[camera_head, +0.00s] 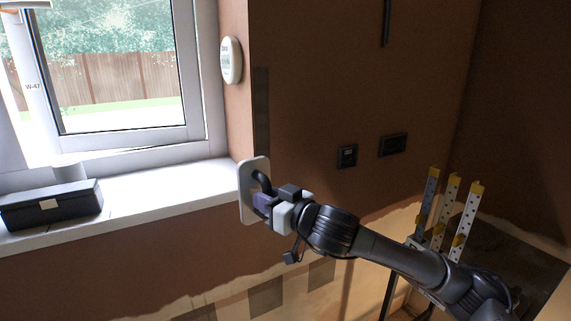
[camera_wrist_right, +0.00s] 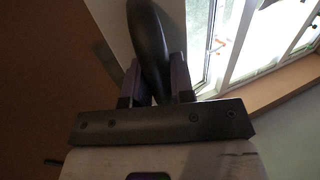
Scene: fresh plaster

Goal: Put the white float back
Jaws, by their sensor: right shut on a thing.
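The white float (camera_head: 246,210) is a pale rounded plate with a black handle, and it stands roughly upright near the wall corner at the right end of the windowsill. My right gripper (camera_head: 264,198) is shut on the float's handle. In the right wrist view the dark handle (camera_wrist_right: 150,45) runs between the two fingers of my right gripper (camera_wrist_right: 155,82). Part of the pale plate (camera_wrist_right: 108,18) shows behind the handle. I cannot tell whether the plate touches the wall. My left gripper is not in view.
A black box (camera_head: 45,208) lies on the white windowsill (camera_head: 140,196). Dark wall sockets (camera_head: 347,156) are right of the float. A rack with yellow-tipped perforated uprights (camera_head: 447,205) stands at the right, near my arm.

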